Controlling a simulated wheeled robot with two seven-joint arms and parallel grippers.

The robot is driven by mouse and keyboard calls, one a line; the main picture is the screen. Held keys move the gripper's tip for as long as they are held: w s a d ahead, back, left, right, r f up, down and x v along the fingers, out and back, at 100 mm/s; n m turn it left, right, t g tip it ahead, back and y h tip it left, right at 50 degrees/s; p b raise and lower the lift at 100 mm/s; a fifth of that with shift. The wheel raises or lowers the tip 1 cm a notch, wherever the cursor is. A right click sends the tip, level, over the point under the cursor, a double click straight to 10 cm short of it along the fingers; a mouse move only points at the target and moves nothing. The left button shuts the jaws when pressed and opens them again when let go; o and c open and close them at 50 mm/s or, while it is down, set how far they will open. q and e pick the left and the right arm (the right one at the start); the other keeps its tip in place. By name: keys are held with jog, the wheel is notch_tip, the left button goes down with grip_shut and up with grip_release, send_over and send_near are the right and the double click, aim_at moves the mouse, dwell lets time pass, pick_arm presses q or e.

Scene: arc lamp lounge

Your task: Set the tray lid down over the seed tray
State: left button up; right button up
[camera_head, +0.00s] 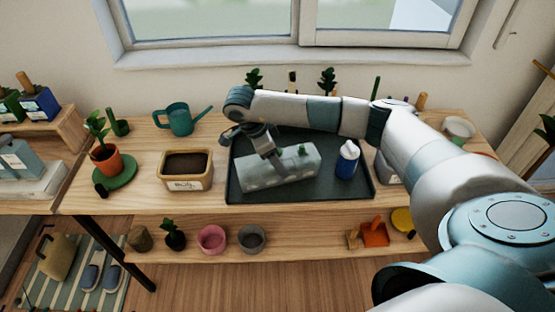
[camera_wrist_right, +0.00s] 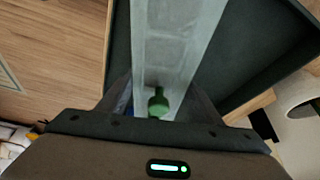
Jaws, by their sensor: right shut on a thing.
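The pale, translucent tray lid (camera_head: 262,179) is over the dark flat tray on the bench, slanting slightly up to the right. My right gripper (camera_head: 273,158) is shut on it from above. The right wrist view shows the lid (camera_wrist_right: 172,45) running away between my fingers, with a green knob-like piece (camera_wrist_right: 158,103) close to the gripper. Faint cell shapes show in the pale surface. I cannot tell the seed tray apart from the lid, nor whether the two touch. My left gripper is in neither view.
The dark flat tray (camera_head: 240,150) also holds a blue bottle with a white top (camera_head: 347,160), right of the lid. A soil-filled planter (camera_head: 186,183), a potted plant (camera_head: 105,158) and a teal watering can (camera_head: 180,119) stand to the left. Bench space between planter and watering can is bare.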

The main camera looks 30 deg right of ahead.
jog(key=shift+f+b, duration=0.3)
jog(key=shift+b, duration=0.1)
dwell(0.7)
jog(key=o, duration=1.3)
